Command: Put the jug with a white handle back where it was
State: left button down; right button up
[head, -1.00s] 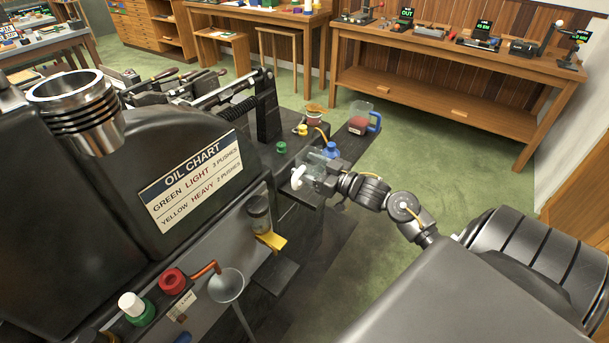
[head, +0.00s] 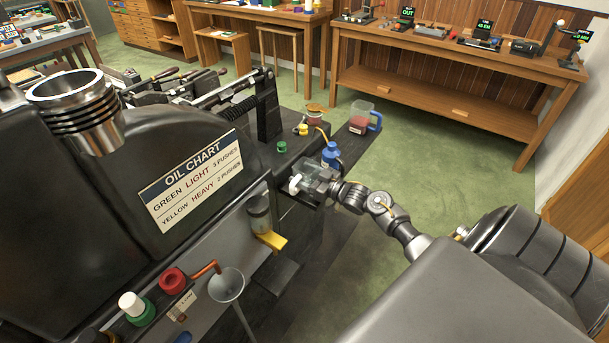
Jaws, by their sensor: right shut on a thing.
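The jug with a white handle (head: 318,174) is clear and looks empty; its white handle (head: 295,184) points left. My right gripper (head: 308,188) is shut on it, with the arm reaching in from the right. The jug is at the edge of the dark machine's side shelf; I cannot tell whether it touches the surface. A second jug, with a blue handle (head: 361,116) and red liquid, stands further back on a dark ledge. My left gripper is out of view.
A blue-capped bottle (head: 331,154) stands just behind the held jug. A dark machine with an oil chart (head: 197,180) fills the left. Green floor is open to the right.

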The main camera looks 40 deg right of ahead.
jog(key=shift+f, duration=0.15)
jog(key=o, duration=1.2)
jog(key=shift+c, duration=0.2)
jog(key=shift+s+r, duration=0.15)
jog(key=shift+r, duration=0.05)
jog(key=b+v, duration=0.1)
jog(key=v, duration=1)
jog(key=shift+s, duration=0.4)
jog(key=shift+d, duration=0.1)
